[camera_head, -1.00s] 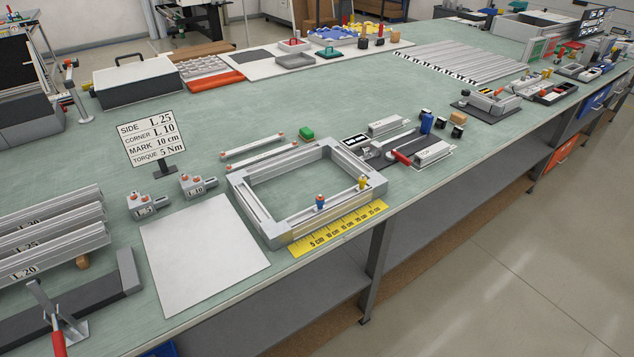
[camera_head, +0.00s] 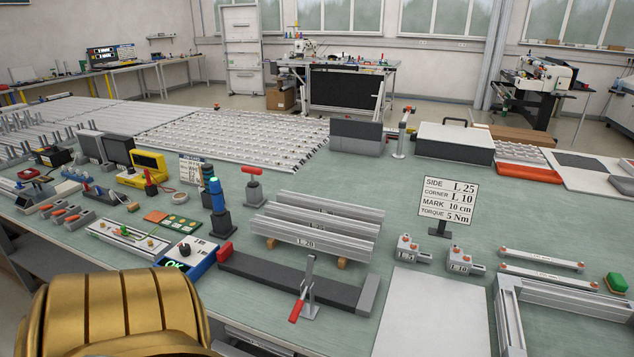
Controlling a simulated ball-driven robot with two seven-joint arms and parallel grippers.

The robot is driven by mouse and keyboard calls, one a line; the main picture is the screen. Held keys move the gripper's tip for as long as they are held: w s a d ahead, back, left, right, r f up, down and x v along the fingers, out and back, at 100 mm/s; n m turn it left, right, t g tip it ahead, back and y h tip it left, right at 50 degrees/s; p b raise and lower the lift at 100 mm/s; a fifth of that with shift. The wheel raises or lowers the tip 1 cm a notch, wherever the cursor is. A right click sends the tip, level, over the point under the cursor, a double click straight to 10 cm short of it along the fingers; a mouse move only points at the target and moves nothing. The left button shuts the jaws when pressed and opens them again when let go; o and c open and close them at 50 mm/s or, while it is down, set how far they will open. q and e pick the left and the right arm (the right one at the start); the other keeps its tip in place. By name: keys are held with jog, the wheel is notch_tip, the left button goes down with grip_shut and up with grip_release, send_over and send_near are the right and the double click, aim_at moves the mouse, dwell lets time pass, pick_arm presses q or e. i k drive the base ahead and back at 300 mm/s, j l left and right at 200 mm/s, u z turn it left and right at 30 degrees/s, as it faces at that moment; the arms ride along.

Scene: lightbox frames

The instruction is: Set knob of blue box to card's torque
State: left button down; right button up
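The card (camera_head: 447,206) stands on a dark stand at the right of the view and reads SIDE L 25, CORNER L 10, MARK 10 cm, TORQUE 5 Nm. The blue box (camera_head: 202,263) sits on the bench at lower left. It has a white top face with a dark round knob and a lit green display reading OK. The knob's setting is too small to read. A gold part of my own arm covers the lower left corner, just in front of the box. Neither gripper shows.
A blue and black upright tool (camera_head: 217,205) stands behind the box. A dark bar fixture (camera_head: 290,284) with a red-handled clamp lies to its right, with aluminium profiles (camera_head: 318,224) behind. A green-and-orange panel (camera_head: 168,222) lies at left.

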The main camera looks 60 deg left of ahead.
aim_at(185, 248)
jog(key=u, duration=2.7)
